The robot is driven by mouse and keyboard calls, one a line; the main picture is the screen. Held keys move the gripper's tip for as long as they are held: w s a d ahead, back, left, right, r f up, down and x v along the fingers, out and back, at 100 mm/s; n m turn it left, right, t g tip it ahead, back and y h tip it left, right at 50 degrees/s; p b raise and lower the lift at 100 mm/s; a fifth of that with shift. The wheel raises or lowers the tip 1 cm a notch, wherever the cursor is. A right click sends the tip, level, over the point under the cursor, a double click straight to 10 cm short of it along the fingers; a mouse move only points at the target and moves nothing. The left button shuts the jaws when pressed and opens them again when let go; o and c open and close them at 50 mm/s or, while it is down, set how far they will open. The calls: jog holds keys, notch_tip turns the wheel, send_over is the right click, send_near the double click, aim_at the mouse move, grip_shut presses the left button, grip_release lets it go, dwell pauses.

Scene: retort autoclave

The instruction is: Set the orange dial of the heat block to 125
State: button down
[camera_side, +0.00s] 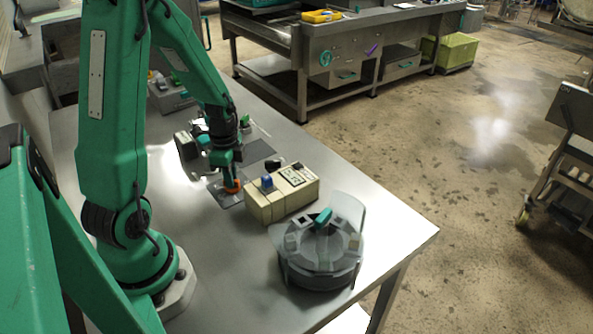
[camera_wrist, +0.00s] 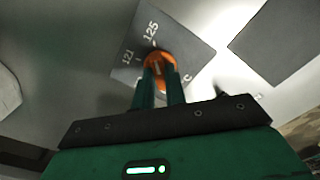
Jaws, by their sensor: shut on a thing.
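The orange dial (camera_wrist: 158,57) sits on a grey plate (camera_wrist: 197,48) in the wrist view. White marks 121 and 125 are printed on the plate above and to the left of the dial, with a partly covered C at its right. My gripper (camera_wrist: 160,72) points down and is shut on the dial, with a finger on each side. In the side view the dial (camera_side: 232,188) is a small orange spot under my gripper (camera_side: 230,179). Which mark the dial points at cannot be told, since the fingers cover part of it.
A beige box (camera_side: 283,193) with a blue knob stands just right of the dial. A round grey device (camera_side: 318,262) with a teal handle is nearer the table's front corner. Several small devices stand behind my gripper.

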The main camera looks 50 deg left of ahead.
jog(key=c, duration=1.4)
grip_release()
jog(key=shift+c, duration=0.2)
jog(key=shift+r, duration=0.1)
jog(key=shift+r, duration=3.85)
